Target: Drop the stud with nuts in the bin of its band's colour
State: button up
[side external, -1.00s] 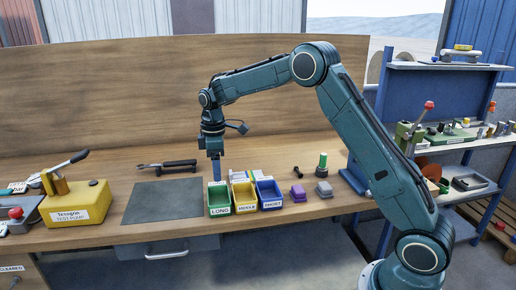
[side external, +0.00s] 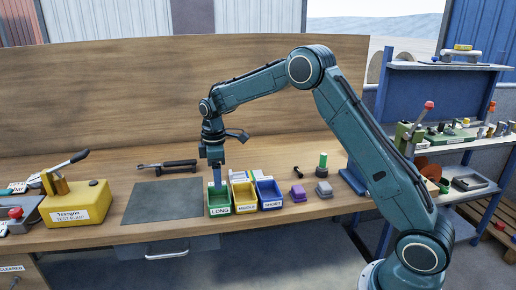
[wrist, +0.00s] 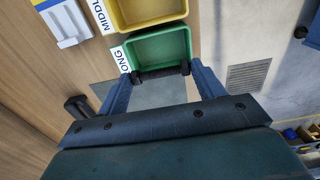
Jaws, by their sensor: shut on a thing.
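My gripper (side external: 217,185) points down at the green bin labelled LONG (side external: 220,210), its fingertips low at the bin's opening in the side view. In the wrist view my gripper (wrist: 160,73) is shut on a dark stud with nuts (wrist: 160,74), which lies crosswise between the fingertips, in front of the green bin (wrist: 158,47). I cannot make out the colour of its band. The yellow bin labelled MIDDLE (side external: 244,208) and the blue bin labelled SHORT (side external: 270,205) stand to the right of the green one. Another dark stud-like piece (side external: 298,172) lies on the bench.
A grey mat (side external: 155,202) lies left of the bins, with a dark-handled tool (side external: 170,164) behind it. A yellow test pump (side external: 75,207) stands farther left. Right of the bins are a purple block (side external: 298,193), a grey block (side external: 323,189) and an upright green-topped piece (side external: 322,162).

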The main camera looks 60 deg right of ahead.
jog(key=shift+f, duration=1.8)
jog(key=o, duration=1.1)
notch_tip(320, 180, up, 14)
jog(key=shift+f, duration=0.1)
